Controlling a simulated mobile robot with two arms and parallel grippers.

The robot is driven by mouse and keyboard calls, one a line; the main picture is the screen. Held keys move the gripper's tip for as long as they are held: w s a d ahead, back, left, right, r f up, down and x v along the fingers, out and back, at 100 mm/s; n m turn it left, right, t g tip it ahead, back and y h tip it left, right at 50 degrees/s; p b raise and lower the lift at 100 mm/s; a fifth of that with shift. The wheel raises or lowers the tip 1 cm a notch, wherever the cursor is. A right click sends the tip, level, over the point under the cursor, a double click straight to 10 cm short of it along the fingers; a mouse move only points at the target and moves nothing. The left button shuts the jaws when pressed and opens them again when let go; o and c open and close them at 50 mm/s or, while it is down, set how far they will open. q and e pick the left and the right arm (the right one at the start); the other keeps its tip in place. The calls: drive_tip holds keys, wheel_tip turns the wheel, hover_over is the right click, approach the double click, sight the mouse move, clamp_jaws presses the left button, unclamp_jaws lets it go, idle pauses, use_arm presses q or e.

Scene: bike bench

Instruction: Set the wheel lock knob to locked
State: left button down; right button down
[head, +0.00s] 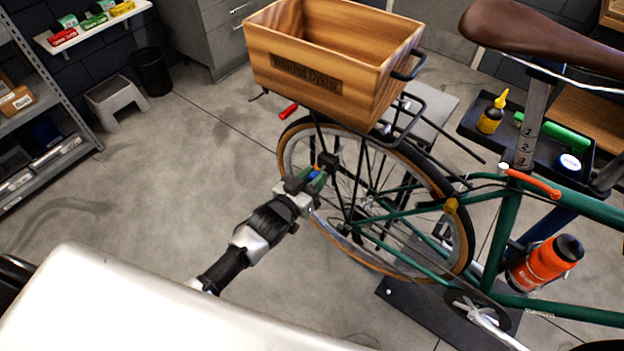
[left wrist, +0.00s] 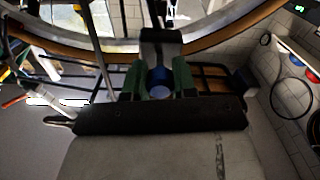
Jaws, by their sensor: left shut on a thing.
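My left gripper (head: 313,179) is at the near side of the bike's rear wheel (head: 288,150), at the left part of its rim. Its green-padded fingers are shut on a small blue knob (head: 315,174), probably the wheel lock knob. In the left wrist view the blue knob (left wrist: 160,82) sits between the two green fingers, with a dark bracket behind it and the tire beyond. The fingers hide most of the knob, and I cannot read its setting. A small orange bit shows just above the fingers in the head view. My right gripper is not in view.
A wooden crate (head: 325,75) sits on the rear rack above the wheel. The green frame (head: 498,235) with an orange bottle (head: 545,262) is at right. A black tray (head: 590,165) holds a yellow bottle (head: 492,115). The floor left of the wheel is clear.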

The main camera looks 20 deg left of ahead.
use_arm(q)
drive_tip(key=c, duration=1.3)
unclamp_jaws()
drive_tip(key=shift+s+a, duration=0.1)
drive_tip(key=shift+s, duration=0.15)
drive_tip(key=shift+o, duration=1.2)
drive_tip(key=shift+s, duration=0.15)
drive_tip(key=shift+o, duration=0.9)
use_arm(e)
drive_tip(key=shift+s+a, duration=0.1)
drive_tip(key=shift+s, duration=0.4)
use_arm(q)
drive_tip(key=b+v, duration=0.1)
drive_tip(key=v, duration=0.9)
drive_tip(key=shift+s, duration=0.25)
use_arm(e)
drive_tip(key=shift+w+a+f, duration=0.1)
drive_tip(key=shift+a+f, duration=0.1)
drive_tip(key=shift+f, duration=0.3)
use_arm(q)
drive_tip(key=shift+a, duration=0.15)
